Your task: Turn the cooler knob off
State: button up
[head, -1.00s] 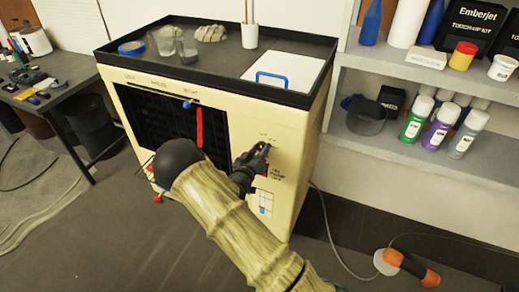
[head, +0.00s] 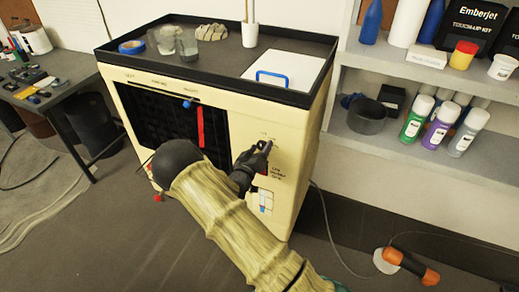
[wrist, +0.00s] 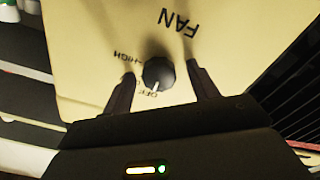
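The cooler (head: 285,130) is a cream cabinet with a dark grille, standing ahead of me. Its dark round knob (wrist: 158,72) shows in the wrist view under the upside-down word FAN. A white pointer mark on the knob faces the lower edge of the picture, near small lettering. In the head view my gripper (head: 260,152) is at the cooler's right front panel and hides the knob.
The cooler's top tray (head: 222,62) holds blue tape, glasses and a white cup. A red strip (head: 201,127) hangs on the grille. Shelves (head: 400,146) with bottles stand to the right, a workbench (head: 50,75) to the left. An orange-handled tool (head: 412,266) lies on the floor.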

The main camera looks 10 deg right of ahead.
jog(key=v, duration=1.7)
jog(key=shift+s+b, duration=0.15)
jog(key=shift+b, duration=0.3)
jog(key=s+d+r+g+y, duration=0.5)
jog(key=s+g, duration=0.1)
jog(key=s, duration=0.2)
jog(key=s+d+r+g+y, duration=0.5)
jog(key=s+g+y, duration=0.1)
jog(key=s, duration=0.2)
jog(key=w+p+v, duration=0.3)
jog(key=p+v, duration=1)
jog(key=p, duration=0.1)
jog(key=shift+a+r, duration=0.35)
jog(key=shift+r, duration=0.2)
